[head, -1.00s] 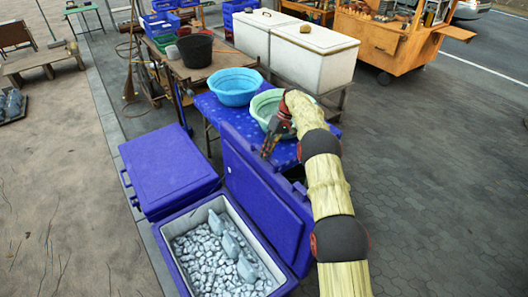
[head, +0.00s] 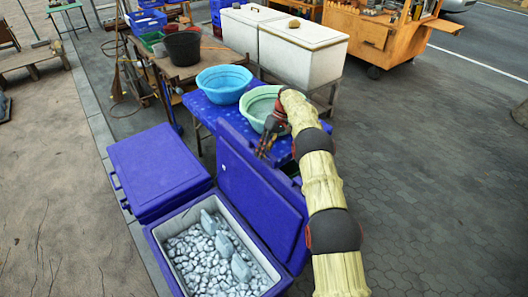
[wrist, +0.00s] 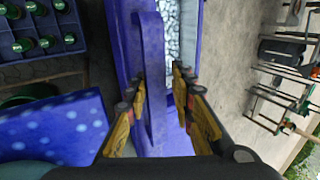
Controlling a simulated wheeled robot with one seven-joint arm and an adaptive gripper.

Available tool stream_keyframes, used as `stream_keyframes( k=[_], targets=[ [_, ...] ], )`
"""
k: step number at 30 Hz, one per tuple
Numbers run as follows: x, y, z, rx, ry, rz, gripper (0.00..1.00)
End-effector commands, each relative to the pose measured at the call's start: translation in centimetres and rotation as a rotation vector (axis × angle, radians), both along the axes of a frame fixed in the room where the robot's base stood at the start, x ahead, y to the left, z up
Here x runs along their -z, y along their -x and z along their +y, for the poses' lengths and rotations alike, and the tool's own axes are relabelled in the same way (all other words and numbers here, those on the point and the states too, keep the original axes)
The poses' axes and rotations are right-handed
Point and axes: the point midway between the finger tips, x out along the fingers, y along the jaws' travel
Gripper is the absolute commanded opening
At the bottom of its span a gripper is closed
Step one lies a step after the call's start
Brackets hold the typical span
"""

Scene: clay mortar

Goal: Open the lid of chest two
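A blue chest holding grey-white ice and several fish (head: 151,235) stands open at the front in the head view. Its blue lid (head: 262,205) stands raised along the right side. It also shows in the wrist view as an upright blue slab (wrist: 152,75). A second blue chest (head: 160,170) behind it to the left is closed. I cannot tell which is chest two. My gripper (head: 264,148) is at the lid's upper edge. In the wrist view my gripper (wrist: 160,98) has its fingers spread on either side of the lid, with visible gaps.
A blue spotted table (head: 205,110) with a blue basin (head: 224,84) and a green basin (head: 262,104) stands just behind the lid. White freezer boxes (head: 302,54) stand farther back. The paving to the right (head: 430,170) is clear.

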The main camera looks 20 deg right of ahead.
Motion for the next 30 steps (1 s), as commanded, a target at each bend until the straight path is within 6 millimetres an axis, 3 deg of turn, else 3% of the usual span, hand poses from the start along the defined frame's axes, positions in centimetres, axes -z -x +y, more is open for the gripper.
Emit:
stream_keyframes(
  k=[14, 23, 30],
  targets=[
    [-0.9, -0.4, -0.3, 0.002, 0.001, -0.009, 0.33],
    [-5.0, -1.1, -2.5, 0.002, 0.002, -0.008, 0.33],
    [-6.4, -1.3, -3.2, 0.0, 0.001, -0.005, 0.33]
  ],
)
